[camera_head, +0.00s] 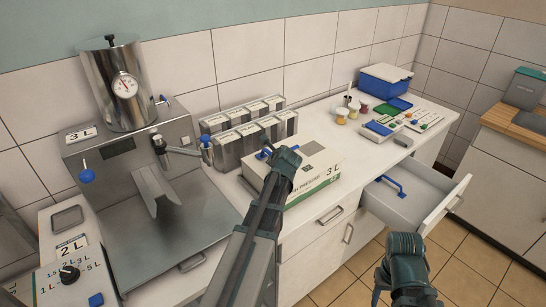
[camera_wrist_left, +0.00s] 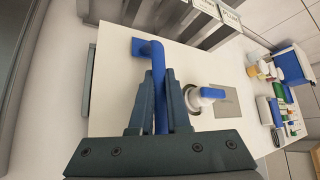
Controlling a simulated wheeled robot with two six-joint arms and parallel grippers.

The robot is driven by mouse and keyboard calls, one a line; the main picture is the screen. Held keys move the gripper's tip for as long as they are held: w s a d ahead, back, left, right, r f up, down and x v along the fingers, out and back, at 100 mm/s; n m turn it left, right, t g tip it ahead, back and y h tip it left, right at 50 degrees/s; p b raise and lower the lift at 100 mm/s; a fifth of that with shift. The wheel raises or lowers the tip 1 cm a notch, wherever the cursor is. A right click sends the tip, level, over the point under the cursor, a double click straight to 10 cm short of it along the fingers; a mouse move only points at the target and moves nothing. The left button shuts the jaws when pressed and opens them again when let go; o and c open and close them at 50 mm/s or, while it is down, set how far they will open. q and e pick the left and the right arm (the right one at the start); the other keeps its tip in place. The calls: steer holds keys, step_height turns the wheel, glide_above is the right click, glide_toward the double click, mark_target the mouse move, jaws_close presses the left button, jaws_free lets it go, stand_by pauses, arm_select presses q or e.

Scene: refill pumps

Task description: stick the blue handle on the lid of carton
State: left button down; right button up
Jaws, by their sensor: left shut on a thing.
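The white and green carton (camera_head: 318,184) marked 3 L lies on the counter, its pale lid (camera_wrist_left: 112,75) facing up. My left gripper (camera_head: 284,157) is over the lid. It is shut on a blue handle (camera_wrist_left: 158,70), whose bar runs between the fingers. The handle's flat blue foot (camera_wrist_left: 139,47) is over the lid; I cannot tell whether it touches. A white cap with a blue top (camera_wrist_left: 208,93) stands on the carton beside the right finger. My right gripper (camera_head: 405,245) is low at the right, its fingers not clear.
Clear bins (camera_head: 240,142) stand behind the carton. A steel dispenser (camera_head: 128,90) is at the left. An open drawer (camera_head: 415,203) at the right holds another blue handle-like piece (camera_head: 388,184). Small jars (camera_head: 342,117) and a blue box (camera_head: 384,86) stand farther along the counter.

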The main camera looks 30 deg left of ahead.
arm_select(q)
steer(key=shift+f+b, duration=0.45)
stand_by(0.4)
stand_by(0.3)
steer(key=c, duration=0.8)
jaws_free()
steer(key=shift+r, duration=0.1)
steer(key=p+v, duration=0.7)
steer(key=v, duration=0.6)
steer(key=shift+s+d+r+p, duration=0.15)
steer(key=shift+s+d+p, duration=0.1)
steer(key=shift+s+p, duration=0.1)
steer(key=shift+w+r, duration=0.1)
step_height(320, 180, up, 7)
steer(key=p, duration=0.7)
